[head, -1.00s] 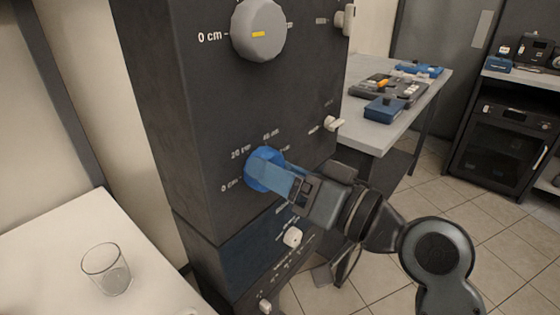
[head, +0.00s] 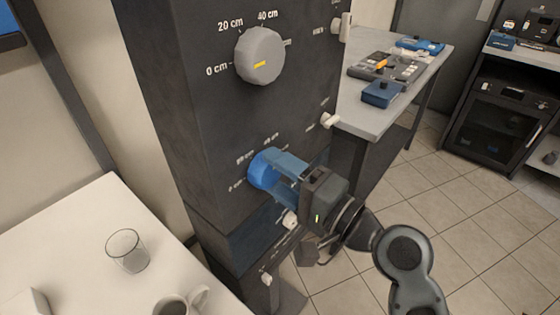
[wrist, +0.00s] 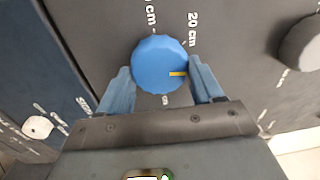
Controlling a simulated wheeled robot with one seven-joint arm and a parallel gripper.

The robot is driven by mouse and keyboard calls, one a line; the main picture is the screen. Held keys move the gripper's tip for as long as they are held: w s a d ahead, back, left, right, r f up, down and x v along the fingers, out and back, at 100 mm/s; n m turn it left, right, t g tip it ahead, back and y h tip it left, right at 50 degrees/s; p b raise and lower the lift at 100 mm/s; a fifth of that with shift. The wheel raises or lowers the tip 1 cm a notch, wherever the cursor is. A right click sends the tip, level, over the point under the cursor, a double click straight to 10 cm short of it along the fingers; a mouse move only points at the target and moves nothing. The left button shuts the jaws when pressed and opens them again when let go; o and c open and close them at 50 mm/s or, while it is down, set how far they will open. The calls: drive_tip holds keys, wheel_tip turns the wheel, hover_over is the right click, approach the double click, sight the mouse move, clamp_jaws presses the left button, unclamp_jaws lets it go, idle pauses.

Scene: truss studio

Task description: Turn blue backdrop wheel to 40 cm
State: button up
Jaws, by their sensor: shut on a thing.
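The blue backdrop wheel (head: 262,170) is on the front of the dark cabinet, below a larger grey wheel. My gripper (head: 284,174) is shut on it, with one finger on each side. In the wrist view the blue wheel (wrist: 158,65) sits between the fingertips of my gripper (wrist: 162,80). Its yellow mark points right, past the "20 cm" label (wrist: 193,30); a "0 cm" label, partly cut off, shows above the wheel. I cannot read the 40 cm label in the wrist view; in the head view small labels show above the wheel.
The grey wheel (head: 260,56) with its own cm scale is above. White knobs (head: 330,119) stick out of the cabinet's side and front. A white table at left holds a glass (head: 127,251) and a mug (head: 180,303).

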drive_tip(key=shift+m+t+p, duration=0.3)
drive_tip(key=shift+m+p, duration=1.2)
drive_tip(key=shift+m, duration=0.6)
drive_tip(key=shift+f, duration=0.1)
drive_tip(key=o, duration=1.1)
drive_tip(key=shift+c, duration=0.2)
drive_tip(key=b+v, duration=0.2)
drive_tip(key=v, duration=0.5)
drive_tip(key=shift+s+d, duration=0.3)
